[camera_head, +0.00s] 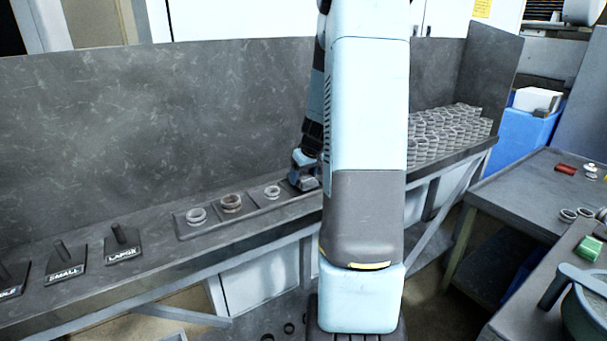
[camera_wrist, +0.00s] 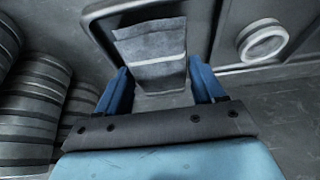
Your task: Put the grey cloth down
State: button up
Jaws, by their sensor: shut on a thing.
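The grey cloth (camera_wrist: 150,50), with a pale stripe across it, lies between the blue fingers of my gripper (camera_wrist: 161,84) in the wrist view. My gripper is shut on it. In the head view my gripper (camera_head: 304,176) is low over the right end of a dark tray (camera_head: 215,229) on the long grey shelf. In the wrist view the cloth overlaps a rimmed compartment of the tray (camera_wrist: 208,14). I cannot tell whether the cloth touches the tray floor. My arm partly hides this spot in the head view.
Three rings sit in the tray, the nearest a pale ring (camera_head: 272,192). Stacked rings (camera_head: 445,133) stand right on the shelf; stacks (camera_wrist: 36,110) lie close left of my gripper. Labelled stands (camera_head: 121,240) are at left. A wall panel (camera_head: 150,130) rises behind.

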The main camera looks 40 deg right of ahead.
jog(key=o, duration=1)
jog(key=shift+r, duration=0.5)
jog(key=v, duration=1.2)
jog(key=s+a+r, duration=0.4)
jog(key=a, duration=0.4)
jog(key=s+a+r, duration=0.3)
jog(key=s+a, duration=0.1)
jog(key=a, duration=0.4)
jog(key=s+a+r+t, duration=0.1)
jog(key=s+a, duration=0.8)
jog(key=s, duration=0.5)
jog(key=shift+a+r, duration=0.25)
jog(key=shift+a, duration=0.15)
